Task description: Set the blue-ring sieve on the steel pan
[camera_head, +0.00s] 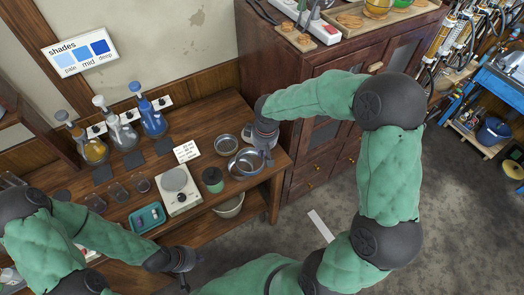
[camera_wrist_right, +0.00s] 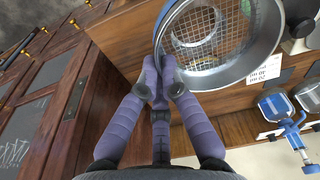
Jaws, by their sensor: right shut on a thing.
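The blue-ring sieve (camera_head: 246,163) is a round metal sieve near the right end of the wooden bench. In the right wrist view its wire mesh (camera_wrist_right: 228,50) and steel wall fill the upper middle. My right gripper (camera_head: 268,150) is shut on its rim; the purple fingers (camera_wrist_right: 160,82) pinch it in the wrist view. A round steel pan (camera_head: 226,143) sits on the bench just behind and left of the sieve. A round metal rim shows through the mesh. My left gripper (camera_head: 186,268) hangs in front of the bench, away from both; its opening is unclear.
A dark green pot (camera_head: 212,178), white scale (camera_head: 181,197) and teal tray (camera_head: 147,217) stand left of the sieve. A printed card (camera_head: 187,151) and coloured flasks (camera_head: 152,117) stand behind. A cabinet (camera_head: 300,140) rises close on the right. A bowl (camera_head: 230,208) is on the lower shelf.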

